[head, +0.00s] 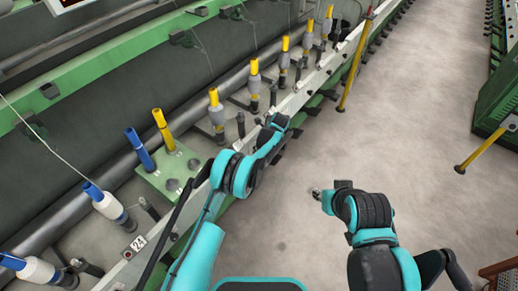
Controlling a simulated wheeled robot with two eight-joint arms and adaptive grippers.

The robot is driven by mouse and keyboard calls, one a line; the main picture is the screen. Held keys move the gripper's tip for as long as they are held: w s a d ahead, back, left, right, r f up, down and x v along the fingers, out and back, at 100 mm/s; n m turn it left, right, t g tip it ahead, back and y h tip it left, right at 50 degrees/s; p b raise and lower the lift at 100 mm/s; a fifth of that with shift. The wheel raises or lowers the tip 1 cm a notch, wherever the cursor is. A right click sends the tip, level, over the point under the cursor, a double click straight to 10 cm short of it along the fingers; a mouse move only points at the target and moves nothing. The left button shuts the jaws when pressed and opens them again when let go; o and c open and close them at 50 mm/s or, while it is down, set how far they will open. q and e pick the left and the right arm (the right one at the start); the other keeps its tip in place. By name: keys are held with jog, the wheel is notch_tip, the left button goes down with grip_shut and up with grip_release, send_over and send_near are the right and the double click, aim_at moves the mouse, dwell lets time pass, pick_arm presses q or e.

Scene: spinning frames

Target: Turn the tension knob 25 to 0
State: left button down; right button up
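I cannot pick out tension knob 25 for certain. A small plate (137,243) on the white rail, lower left, carries a marking that looks like 24. No plate reading 25 is legible. My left gripper (278,121) is at the rail, near a grey bobbin with a yellow tube (216,112). The arm and gripper cover part of the rail there, and whether the fingers touch anything cannot be told. My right gripper (317,193) hangs over the bare floor, apart from the machine. Its fingers are too small to read.
The green spinning frame (95,68) runs diagonally along the left, with several bobbins and a green plate (173,172) holding blue and yellow tubes. A yellow-black post (355,65) stands beside the rail. Another machine (497,90) is at right. The grey aisle floor (420,130) between is clear.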

dwell(0.3)
pick_arm(q)
jog(key=t+h, duration=0.2)
jog(key=n+t, duration=0.1)
jog(key=shift+s+a+f+t+h, duration=0.1)
jog(key=shift+s+a+t+h, duration=0.2)
jog(key=shift+s+t+h, duration=0.1)
jog(key=t+h, duration=0.1)
jog(key=t, duration=0.1)
jog(key=n+t+h, duration=0.1)
jog(key=shift+s+a+f+t, duration=0.1)
jog(key=shift+s+f+t, duration=0.1)
jog(key=shift+t, duration=0.2)
jog(key=shift+h, duration=0.3)
jog(key=c, duration=1.2)
grip_release()
notch_tip(320, 180, up, 10)
